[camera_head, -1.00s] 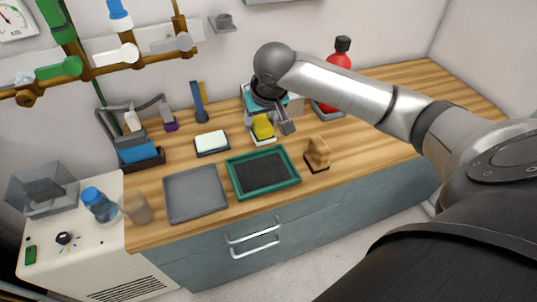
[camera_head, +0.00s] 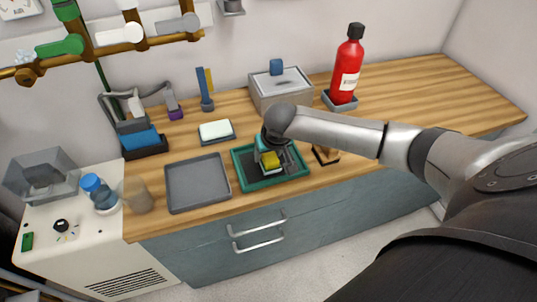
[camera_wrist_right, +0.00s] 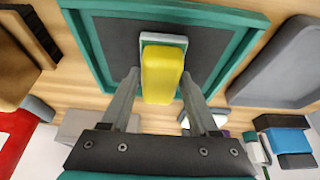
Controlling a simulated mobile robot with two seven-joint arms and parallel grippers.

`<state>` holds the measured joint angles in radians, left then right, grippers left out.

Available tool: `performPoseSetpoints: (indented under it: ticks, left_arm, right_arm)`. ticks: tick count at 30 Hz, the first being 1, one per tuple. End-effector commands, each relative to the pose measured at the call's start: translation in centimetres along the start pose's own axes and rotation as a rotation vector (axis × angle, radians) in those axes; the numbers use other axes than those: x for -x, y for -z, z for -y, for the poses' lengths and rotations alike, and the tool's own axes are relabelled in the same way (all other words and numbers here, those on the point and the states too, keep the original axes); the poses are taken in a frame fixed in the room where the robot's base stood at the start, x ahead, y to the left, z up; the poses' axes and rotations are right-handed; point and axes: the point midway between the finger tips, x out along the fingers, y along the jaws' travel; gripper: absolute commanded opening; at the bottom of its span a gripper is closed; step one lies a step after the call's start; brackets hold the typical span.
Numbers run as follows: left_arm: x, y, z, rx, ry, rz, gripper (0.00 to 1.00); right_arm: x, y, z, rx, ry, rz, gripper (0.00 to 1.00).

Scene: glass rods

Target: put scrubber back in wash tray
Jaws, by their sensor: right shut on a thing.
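The scrubber, a yellow block on a pale base (camera_head: 271,160), is over the dark floor of the green-rimmed tray (camera_head: 240,178) in the head view. My right gripper (camera_head: 268,155) reaches down over this tray and is shut on the scrubber. In the right wrist view the scrubber (camera_wrist_right: 162,75) is between the two fingers (camera_wrist_right: 160,95), with its pale base towards the tray floor. The green rim (camera_wrist_right: 232,18) surrounds it there. I cannot tell whether the base touches the tray floor. My left gripper is not in view.
A plain grey tray (camera_head: 197,185) lies to the left, and a white block in a dark dish (camera_head: 216,132) behind. A grey lidded box (camera_head: 280,88) and a red bottle (camera_head: 348,68) stand further back. A brown item (camera_head: 325,155) is partly hidden by my right arm. The counter's right side is clear.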

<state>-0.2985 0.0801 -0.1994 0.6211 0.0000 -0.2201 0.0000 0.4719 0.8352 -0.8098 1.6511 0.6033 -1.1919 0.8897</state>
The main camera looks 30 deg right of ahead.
Motion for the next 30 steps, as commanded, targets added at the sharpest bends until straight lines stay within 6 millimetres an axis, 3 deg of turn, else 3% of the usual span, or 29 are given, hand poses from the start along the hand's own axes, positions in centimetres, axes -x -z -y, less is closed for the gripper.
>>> performPoseSetpoints:
  ticks: [9,10,17,26,30]
  left_arm:
    - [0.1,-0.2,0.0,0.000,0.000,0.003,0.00]
    - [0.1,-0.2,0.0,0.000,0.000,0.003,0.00]
    - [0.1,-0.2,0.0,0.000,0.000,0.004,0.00]
    - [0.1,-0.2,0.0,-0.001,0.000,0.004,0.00]
    - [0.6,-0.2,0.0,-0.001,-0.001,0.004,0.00]
  right_arm:
    - [-0.2,-0.1,0.0,-0.001,0.000,-0.001,0.17]
    - [-0.2,0.0,0.0,-0.001,0.000,-0.001,0.65]
    - [-0.1,0.0,0.0,-0.001,0.000,-0.001,0.90]
    - [0.1,0.1,0.0,0.000,0.000,-0.002,0.91]
    - [1.4,0.2,-0.1,0.000,0.000,-0.001,0.91]
